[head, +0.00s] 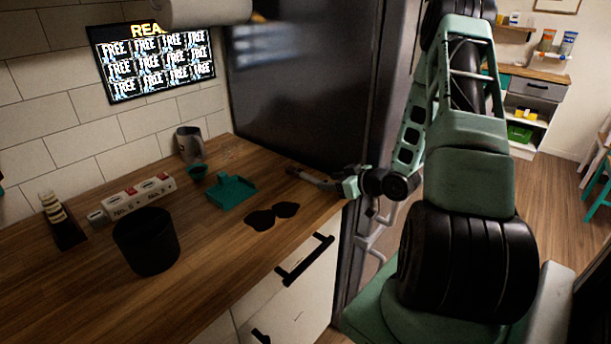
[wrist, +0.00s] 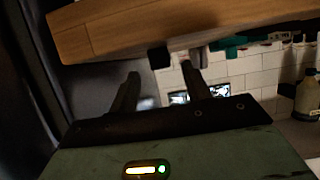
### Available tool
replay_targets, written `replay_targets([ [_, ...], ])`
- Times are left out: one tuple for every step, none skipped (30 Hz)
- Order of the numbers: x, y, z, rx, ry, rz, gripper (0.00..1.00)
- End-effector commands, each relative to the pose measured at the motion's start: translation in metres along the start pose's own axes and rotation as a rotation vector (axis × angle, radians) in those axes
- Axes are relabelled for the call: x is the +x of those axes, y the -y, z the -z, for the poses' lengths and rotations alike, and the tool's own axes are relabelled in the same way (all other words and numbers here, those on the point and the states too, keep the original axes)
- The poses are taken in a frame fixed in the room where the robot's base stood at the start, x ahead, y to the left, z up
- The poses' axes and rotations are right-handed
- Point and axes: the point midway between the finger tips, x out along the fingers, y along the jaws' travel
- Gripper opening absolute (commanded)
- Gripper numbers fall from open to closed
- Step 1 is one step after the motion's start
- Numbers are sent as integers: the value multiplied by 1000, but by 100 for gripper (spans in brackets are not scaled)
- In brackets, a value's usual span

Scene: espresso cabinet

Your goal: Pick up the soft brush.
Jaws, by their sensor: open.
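My gripper (head: 328,184) is at the right end of the wooden counter, by the dark fridge, pointing left. In the wrist view its two fingers (wrist: 160,83) stand apart with nothing between them. I cannot identify the soft brush with certainty. A slim dark and brownish piece (head: 300,173) shows at the fingertips in the head view; I cannot tell if it is the brush or part of a finger. In the wrist view a small black block (wrist: 158,56) sits against the counter, beyond the fingertips, apart from them.
The fridge (head: 310,85) closes off the back right. Drawer handles (head: 305,260) stick out in front.

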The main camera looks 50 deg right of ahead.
Motion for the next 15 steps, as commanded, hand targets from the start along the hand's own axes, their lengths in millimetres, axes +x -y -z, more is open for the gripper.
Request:
replay_targets([
  [7,2,1,3,1,3,48],
  [12,3,1,3,1,3,48],
  [17,3,0,2,0,3,48],
  [22,3,0,1,-1,3,48],
  [25,2,0,0,-1,2,48],
  [29,2,0,0,-1,2,48],
  [31,2,0,1,0,1,48],
  [33,2,-1,1,0,0,48],
  [34,2,-1,1,0,-1,48],
  [35,2,-1,1,0,-1,48],
  [35,2,-1,1,0,-1,48],
  [35,2,-2,1,0,-1,48],
  [35,2,-2,1,0,-1,48],
  [35,2,-2,1,0,-1,48],
  [35,2,-2,1,0,-1,48],
])
